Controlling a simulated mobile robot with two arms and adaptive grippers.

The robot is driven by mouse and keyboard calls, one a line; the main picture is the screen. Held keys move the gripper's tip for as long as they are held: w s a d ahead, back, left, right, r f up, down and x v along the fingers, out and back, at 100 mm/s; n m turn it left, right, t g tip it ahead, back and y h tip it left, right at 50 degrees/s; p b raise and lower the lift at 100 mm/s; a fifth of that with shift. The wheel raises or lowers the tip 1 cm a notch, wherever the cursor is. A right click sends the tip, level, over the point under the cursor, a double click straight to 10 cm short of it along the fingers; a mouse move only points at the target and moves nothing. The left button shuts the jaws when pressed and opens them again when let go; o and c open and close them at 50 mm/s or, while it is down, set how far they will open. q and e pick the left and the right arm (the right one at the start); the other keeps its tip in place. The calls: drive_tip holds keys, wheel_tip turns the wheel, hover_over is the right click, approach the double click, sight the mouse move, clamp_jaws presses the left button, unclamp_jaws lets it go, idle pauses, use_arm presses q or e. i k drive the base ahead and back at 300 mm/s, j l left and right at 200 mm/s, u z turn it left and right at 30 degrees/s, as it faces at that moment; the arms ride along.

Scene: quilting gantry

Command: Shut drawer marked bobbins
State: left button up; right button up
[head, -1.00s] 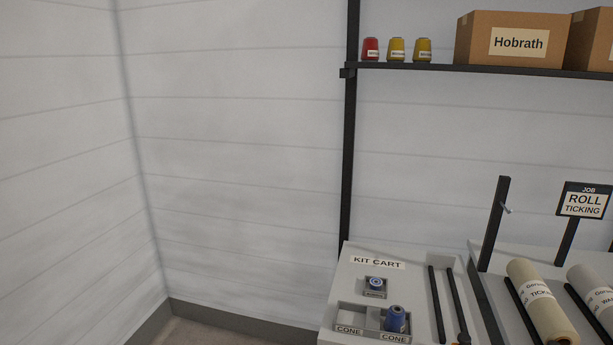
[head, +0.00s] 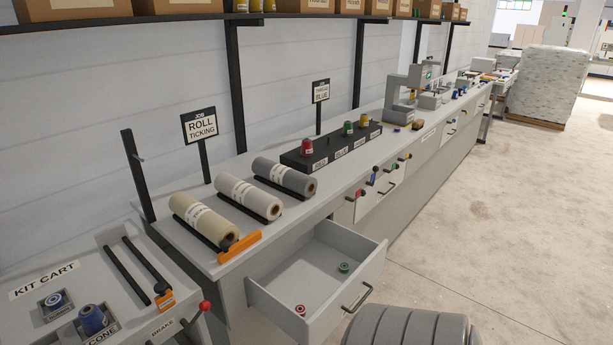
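An open grey drawer (head: 376,266) sticks out from the front of the long counter, low in the middle of the head view. It has a dark bar handle (head: 357,298) on its front panel. A red bobbin (head: 300,310) lies inside near the left, and a green bobbin (head: 343,267) lies nearer the right. The drawer's front faces away from me, so I cannot read any marking on it. Neither gripper is in view, and nothing touches the handle.
Fabric rolls (head: 243,197) and an orange piece (head: 239,246) lie on the counter above the drawer. The kit cart (head: 95,265) stands at left with a red-knobbed brake lever (head: 205,306). A grey ribbed shape (head: 410,328), unidentified, is near the drawer front. Floor (head: 500,240) at right is clear.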

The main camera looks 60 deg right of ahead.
sight(305, 272)
drive_tip(key=z, duration=2.45)
